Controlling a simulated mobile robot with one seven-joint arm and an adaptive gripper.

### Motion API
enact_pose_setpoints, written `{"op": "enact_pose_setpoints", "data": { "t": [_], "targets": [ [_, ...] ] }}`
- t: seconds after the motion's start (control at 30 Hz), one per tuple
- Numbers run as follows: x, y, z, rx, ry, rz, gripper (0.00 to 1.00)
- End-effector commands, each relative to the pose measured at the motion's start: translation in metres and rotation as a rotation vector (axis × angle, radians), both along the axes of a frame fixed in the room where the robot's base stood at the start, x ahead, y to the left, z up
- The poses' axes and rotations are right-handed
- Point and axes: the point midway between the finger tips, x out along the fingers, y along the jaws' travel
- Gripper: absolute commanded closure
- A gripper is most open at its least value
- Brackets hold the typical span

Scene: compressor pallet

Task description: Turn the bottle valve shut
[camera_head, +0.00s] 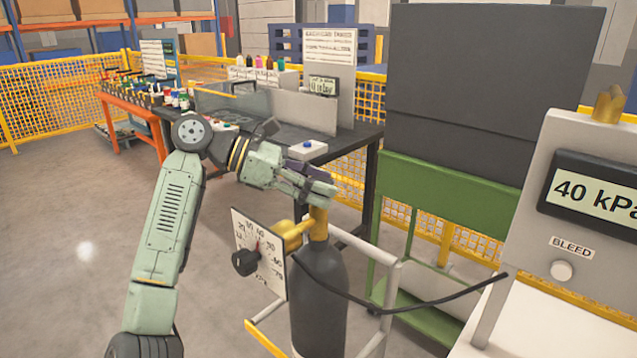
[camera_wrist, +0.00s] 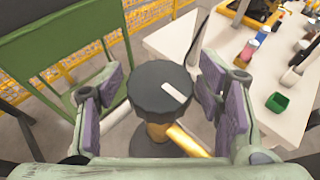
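The dark grey gas bottle (camera_head: 318,300) stands upright in a light tube frame, with a brass valve body (camera_head: 318,222) on top. In the wrist view the purple-padded fingers stand open on either side of the handwheel, with narrow gaps; contact cannot be made out. The brass outlet (camera_wrist: 190,142) runs off to the lower right.
A gauge plate with a black knob (camera_head: 245,262) sits left of the bottle. A dark hose (camera_head: 400,310) runs right toward a panel reading 40 kPa (camera_head: 590,190). A green stand (camera_head: 450,195) is behind. A workbench (camera_head: 350,138) stands at the back; floor at left is clear.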

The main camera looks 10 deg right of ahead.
Motion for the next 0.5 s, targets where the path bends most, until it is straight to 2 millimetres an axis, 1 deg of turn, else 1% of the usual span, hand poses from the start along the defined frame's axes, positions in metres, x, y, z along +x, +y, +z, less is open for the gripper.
{"op": "enact_pose_setpoints", "data": {
  "t": [0.33,0.43,0.5],
  "targets": [
    [0.0,0.001,0.0,0.0,0.001,0.0,0.35],
    [0.002,0.008,0.004,0.0,0.0,0.002,0.35],
    [0.004,0.018,0.008,0.001,0.0,0.003,0.35]
  ]
}}
